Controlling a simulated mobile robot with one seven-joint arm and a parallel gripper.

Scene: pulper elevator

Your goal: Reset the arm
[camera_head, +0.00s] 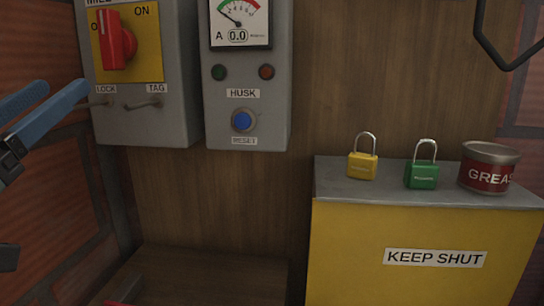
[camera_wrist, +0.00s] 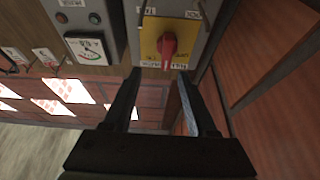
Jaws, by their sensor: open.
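My gripper (camera_wrist: 159,76) is open and empty in the wrist view, its two dark fingers apart with the mill switch box beyond them. In the head view, blue and dark parts of my gripper (camera_head: 66,90) show at the left edge, just below and left of the mill box (camera_head: 150,125). The red rotary switch (camera_head: 116,42) sits on a yellow plate, its handle close to upright. It also shows, turned over, in the wrist view (camera_wrist: 168,46). I cannot tell the gap between fingers and box.
The husk panel (camera_head: 270,105) has a gauge, two small lamps and a blue button (camera_head: 242,120). A yellow cabinet (camera_head: 345,250) at the right carries a yellow padlock (camera_head: 362,166), a green padlock (camera_head: 421,177) and a grease tin (camera_head: 487,172). Brick wall borders the left.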

